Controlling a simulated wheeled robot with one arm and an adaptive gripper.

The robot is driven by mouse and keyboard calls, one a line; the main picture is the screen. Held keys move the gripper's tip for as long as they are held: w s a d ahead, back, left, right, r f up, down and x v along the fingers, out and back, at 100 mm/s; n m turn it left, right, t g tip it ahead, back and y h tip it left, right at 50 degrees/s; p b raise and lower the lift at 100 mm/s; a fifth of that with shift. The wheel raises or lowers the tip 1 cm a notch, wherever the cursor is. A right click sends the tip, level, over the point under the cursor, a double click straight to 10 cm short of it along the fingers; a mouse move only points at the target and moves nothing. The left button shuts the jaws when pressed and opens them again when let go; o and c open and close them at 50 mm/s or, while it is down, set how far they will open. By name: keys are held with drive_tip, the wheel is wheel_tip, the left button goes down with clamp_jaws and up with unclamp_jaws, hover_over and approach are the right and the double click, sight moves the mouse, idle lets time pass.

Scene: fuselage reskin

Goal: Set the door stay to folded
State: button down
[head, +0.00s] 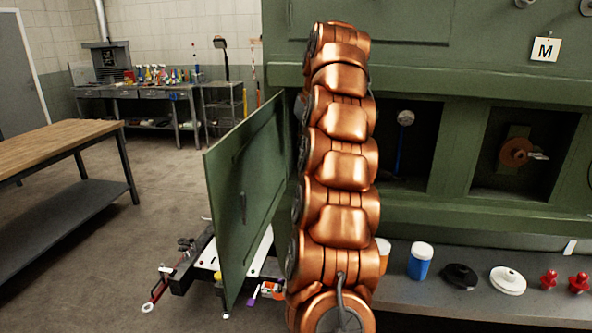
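A green door panel (240,215) stands swung open at centre left, with a small dark handle on its face. No part is clearly the door stay; its state cannot be told. A thin blue rod (399,155) hangs below a round pale disc (405,118) in the dark opening right of my arm, and I cannot tell whether it belongs to the door. My copper arm rises through the middle and hides the door's hinge side and part of the opening. My gripper is not in view.
A grey ledge (440,293) holds a blue jar (420,262), black and white discs, and red knobs. A cart (190,268) with tools stands behind the door. A wooden bench (50,148) is at left, with open floor between.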

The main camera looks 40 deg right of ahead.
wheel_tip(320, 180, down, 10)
drive_tip(key=b, duration=0.3)
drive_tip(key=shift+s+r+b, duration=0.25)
drive_tip(key=shift+b, duration=0.15)
idle(0.7)
